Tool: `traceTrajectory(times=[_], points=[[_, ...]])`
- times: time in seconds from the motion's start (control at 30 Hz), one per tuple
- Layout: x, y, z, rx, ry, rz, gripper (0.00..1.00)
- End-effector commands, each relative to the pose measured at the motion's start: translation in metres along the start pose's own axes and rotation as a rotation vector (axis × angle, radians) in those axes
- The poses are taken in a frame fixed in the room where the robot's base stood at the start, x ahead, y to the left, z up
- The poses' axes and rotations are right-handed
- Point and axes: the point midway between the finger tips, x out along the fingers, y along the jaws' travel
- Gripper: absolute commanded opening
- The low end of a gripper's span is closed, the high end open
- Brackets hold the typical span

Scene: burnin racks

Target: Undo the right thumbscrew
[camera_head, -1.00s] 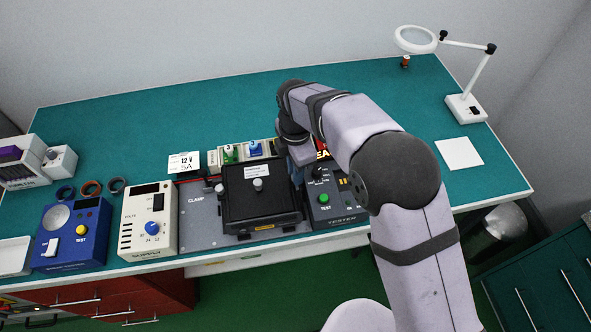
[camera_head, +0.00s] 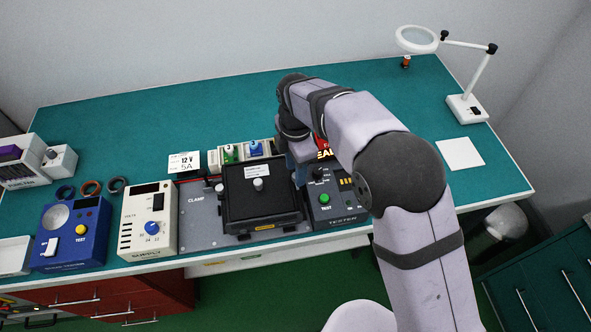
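A black box (camera_head: 262,212) with a pale knob (camera_head: 258,184) on its lid sits on the grey clamp plate (camera_head: 203,228), near the bench's front edge. My gripper (camera_head: 299,177) points down at the right rear edge of the black box, between it and the tester (camera_head: 335,212). Its fingertips are small and mostly hidden by my wrist and the box, so I cannot see whether they are open or touching anything. I cannot make out the right thumbscrew; the area at the box's right side is covered by my gripper.
A cream supply unit (camera_head: 149,222) and a blue tester unit (camera_head: 72,235) stand to the left. Small green and blue parts (camera_head: 243,150) stand in a tray behind the box. A magnifier lamp (camera_head: 466,108) and white sheet (camera_head: 459,153) are at the right.

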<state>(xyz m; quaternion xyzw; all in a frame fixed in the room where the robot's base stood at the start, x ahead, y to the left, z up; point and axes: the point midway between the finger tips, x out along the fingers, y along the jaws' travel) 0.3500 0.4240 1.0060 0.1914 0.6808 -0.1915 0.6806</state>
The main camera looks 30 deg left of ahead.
Motion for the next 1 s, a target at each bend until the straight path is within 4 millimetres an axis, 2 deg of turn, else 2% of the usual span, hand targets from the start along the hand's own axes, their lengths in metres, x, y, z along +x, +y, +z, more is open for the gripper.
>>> traceTrajectory(times=[0.3, 0.5, 1.0], points=[[-0.042, 0.001, 0.000, 0.000, 0.000, 0.007, 0.35], [-0.060, 0.001, 0.000, 0.000, 0.000, 0.005, 0.35], [-0.064, 0.000, 0.000, 0.000, 0.000, 0.003, 0.35]])
